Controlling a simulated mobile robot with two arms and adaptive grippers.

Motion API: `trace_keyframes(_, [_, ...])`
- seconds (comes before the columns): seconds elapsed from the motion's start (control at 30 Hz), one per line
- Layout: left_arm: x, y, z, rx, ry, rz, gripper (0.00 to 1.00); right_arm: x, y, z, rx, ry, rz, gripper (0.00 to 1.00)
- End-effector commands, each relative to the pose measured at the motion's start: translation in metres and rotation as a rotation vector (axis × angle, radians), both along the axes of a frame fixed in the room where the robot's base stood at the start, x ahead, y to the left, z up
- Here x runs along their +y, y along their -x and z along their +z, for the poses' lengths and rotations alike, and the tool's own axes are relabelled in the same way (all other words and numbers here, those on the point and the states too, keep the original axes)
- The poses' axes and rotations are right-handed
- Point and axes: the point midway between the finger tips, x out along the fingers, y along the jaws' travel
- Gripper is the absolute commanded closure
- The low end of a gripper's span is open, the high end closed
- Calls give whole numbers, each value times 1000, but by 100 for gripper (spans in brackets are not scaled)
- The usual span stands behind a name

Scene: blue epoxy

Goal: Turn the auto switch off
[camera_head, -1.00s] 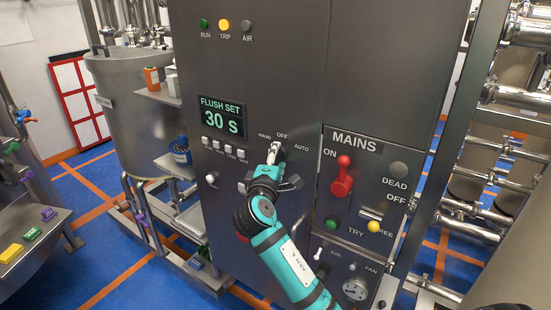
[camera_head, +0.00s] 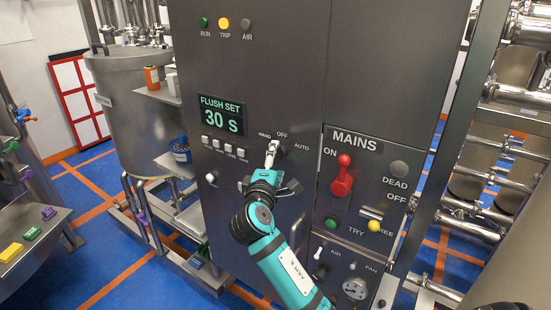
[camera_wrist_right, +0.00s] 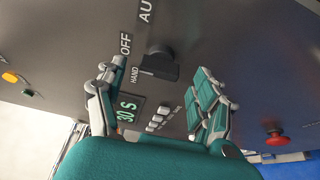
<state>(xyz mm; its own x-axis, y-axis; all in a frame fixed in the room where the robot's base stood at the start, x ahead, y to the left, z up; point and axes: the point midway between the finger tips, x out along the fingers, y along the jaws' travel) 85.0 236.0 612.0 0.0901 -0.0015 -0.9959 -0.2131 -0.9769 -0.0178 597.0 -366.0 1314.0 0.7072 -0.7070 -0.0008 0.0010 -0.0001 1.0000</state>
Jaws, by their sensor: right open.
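The auto switch is a black rotary knob (camera_wrist_right: 160,62) with a bar handle, on the grey panel beside the labels HAND, OFF and AUTO. In the wrist view it lies between my fingertips and a little beyond them. I cannot tell surely which label it points to. In the head view the switch (camera_head: 281,150) is partly hidden behind my right gripper (camera_head: 272,149). In the wrist view my right gripper (camera_wrist_right: 160,82) is open, with a finger on either side of the knob and nothing held. Contact is not clear. My left gripper is not in view.
The MAINS panel with its red lever (camera_head: 342,178) is right of my arm. The FLUSH SET display (camera_head: 222,118) and a row of pale buttons (camera_head: 228,148) are left of the switch. A red mushroom button (camera_wrist_right: 276,138) shows in the wrist view.

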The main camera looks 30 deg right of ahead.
Motion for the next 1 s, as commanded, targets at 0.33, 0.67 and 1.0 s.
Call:
trace_keyframes(0.33, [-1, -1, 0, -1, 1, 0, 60, 51, 52, -1, 1, -6, 1, 31])
trace_keyframes(0.67, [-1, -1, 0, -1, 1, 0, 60, 70, 70, 0, 2, -1, -1, 31])
trace_keyframes(1.0, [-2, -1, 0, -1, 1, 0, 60, 70, 70, 0, 1, -1, -1, 31])
